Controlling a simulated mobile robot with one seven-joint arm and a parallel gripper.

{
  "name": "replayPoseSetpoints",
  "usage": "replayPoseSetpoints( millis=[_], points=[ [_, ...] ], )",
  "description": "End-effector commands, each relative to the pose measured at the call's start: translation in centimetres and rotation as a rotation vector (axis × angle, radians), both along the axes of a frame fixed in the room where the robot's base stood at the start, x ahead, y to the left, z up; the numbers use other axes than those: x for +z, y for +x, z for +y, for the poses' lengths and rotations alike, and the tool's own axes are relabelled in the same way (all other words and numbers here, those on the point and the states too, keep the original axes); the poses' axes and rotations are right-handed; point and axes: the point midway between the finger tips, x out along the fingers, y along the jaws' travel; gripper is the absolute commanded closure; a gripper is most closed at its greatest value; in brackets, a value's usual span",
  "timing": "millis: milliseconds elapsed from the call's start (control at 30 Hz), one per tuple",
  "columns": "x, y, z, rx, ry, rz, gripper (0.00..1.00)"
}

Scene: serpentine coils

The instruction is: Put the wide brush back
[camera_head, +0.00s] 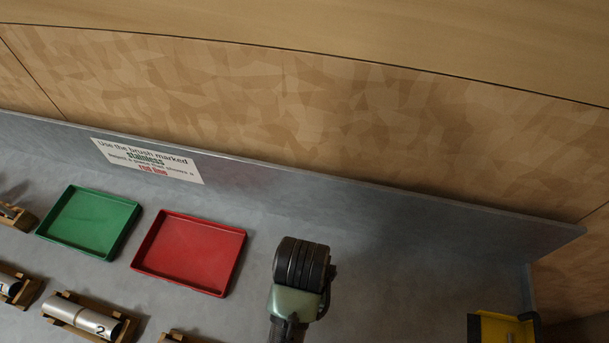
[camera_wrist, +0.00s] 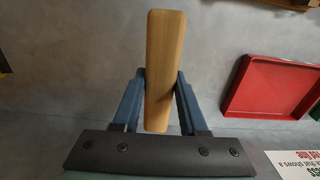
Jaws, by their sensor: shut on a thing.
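My gripper (camera_wrist: 160,82) is shut on a plain pale wooden bar, which looks like the handle of the wide brush (camera_wrist: 165,45). The bar lies between the two blue-grey fingers and extends up the picture in the wrist view. No bristles or marking on it can be seen. In the head view my wrist hangs over the grey bench, right of the red tray, and hides the fingers and the held piece. I cannot tell how high it is above the bench. No clear brush holder can be made out.
A red tray (camera_head: 190,253) and a green tray (camera_head: 90,222) lie on the bench (camera_head: 400,300). Metal cylinders sit in wooden cradles at lower left, one marked 2 (camera_head: 84,318). A sign (camera_head: 148,160) is on the low back edge. A yellow object (camera_head: 500,328) stands at lower right.

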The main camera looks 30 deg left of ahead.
Motion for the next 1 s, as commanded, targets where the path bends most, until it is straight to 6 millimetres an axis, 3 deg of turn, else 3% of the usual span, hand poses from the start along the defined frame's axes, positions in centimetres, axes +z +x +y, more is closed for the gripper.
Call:
replayPoseSetpoints(
  millis=[200, 600, 1000],
  points=[
    [-3.9, -0.2, 0.0, 0.001, -0.001, 0.005, 1.0],
    [-8.6, -0.1, 0.0, 0.001, -0.001, 0.003, 1.0],
    [-9.3, -0.1, 0.0, 0.001, 0.0, 0.0, 1.0]
  ],
)
